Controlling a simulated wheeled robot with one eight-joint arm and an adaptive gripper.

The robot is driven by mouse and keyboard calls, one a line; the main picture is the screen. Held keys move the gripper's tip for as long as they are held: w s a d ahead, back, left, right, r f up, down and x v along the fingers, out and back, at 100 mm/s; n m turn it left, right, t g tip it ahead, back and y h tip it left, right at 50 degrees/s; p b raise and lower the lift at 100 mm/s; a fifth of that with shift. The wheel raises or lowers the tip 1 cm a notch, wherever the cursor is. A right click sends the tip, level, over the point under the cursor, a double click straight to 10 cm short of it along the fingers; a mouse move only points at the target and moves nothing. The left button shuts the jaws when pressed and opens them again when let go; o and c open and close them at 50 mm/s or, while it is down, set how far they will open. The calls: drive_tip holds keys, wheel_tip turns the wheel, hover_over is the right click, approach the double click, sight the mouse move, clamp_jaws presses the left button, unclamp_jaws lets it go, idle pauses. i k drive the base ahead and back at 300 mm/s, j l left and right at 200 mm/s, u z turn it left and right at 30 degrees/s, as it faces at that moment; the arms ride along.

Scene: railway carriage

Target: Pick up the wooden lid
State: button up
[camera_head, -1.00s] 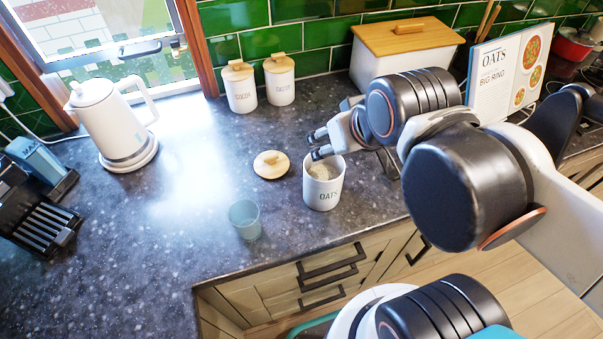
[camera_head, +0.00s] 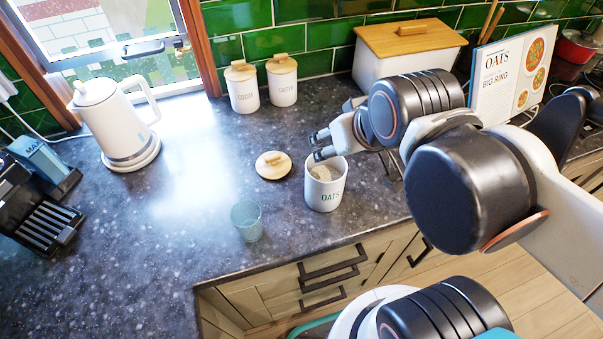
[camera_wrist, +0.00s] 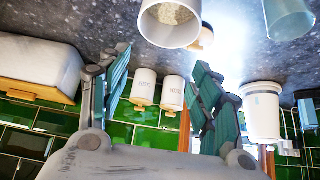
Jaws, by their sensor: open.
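The round wooden lid (camera_head: 273,165) with a small bar handle lies flat on the dark counter, left of the open white OATS canister (camera_head: 325,195). My gripper (camera_head: 318,146) is open and empty, above and beside the back rim of the canister, to the right of the lid and apart from it. In the wrist view, the spread green-padded fingers (camera_wrist: 162,58) have nothing between them close up. The canister (camera_wrist: 170,25) with its pale oats shows there, and it hides most of the lid (camera_wrist: 207,37).
A translucent cup (camera_head: 246,221) stands in front of the lid. Two lidded canisters (camera_head: 243,92) stand behind it by the green tiles. A white kettle (camera_head: 112,125) is at left, a wooden-topped bin (camera_head: 385,72) at back right. The counter left of the lid is clear.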

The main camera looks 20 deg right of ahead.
sight(273, 165)
drive_tip(key=l+u, duration=0.15)
drive_tip(key=l, duration=0.5)
drive_tip(key=k+l+u, duration=0.1)
drive_tip(key=l, duration=0.55)
